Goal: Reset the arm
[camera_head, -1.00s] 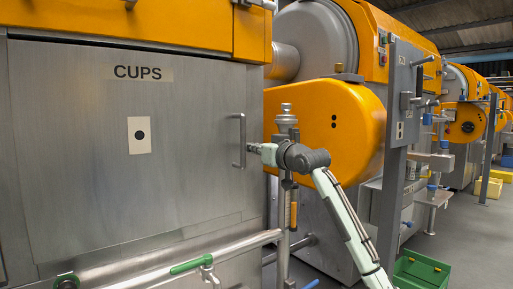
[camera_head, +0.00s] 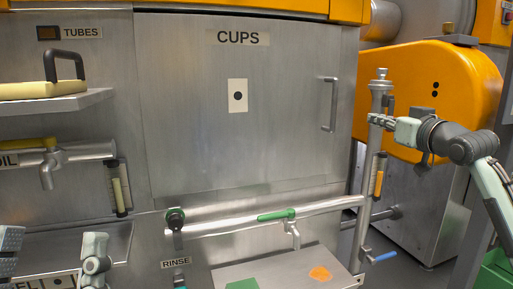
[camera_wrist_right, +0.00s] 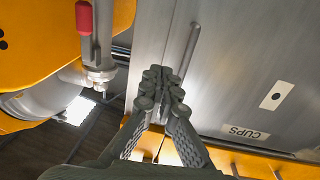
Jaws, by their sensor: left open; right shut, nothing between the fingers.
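My right gripper (camera_head: 376,119) is shut and empty, to the right of the vertical handle (camera_head: 330,104) on the CUPS door (camera_head: 200,130). Its fingers point left towards the handle, with a gap between. In the right wrist view the fingers (camera_wrist_right: 162,88) are together with nothing between them, and the handle (camera_wrist_right: 186,47) stands beyond the tips. My left gripper (camera_head: 10,252) shows partly at the lower left edge. It is open, and most of it is cut off by the frame. The CUPS door is closed.
A steel post (camera_head: 371,150) stands close to my right gripper, with an orange machine housing (camera_head: 430,90) behind. A pipe with a green lever (camera_head: 277,214) crosses below the door. A shelf (camera_head: 60,104) holds a yellow block with a dark handle at left.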

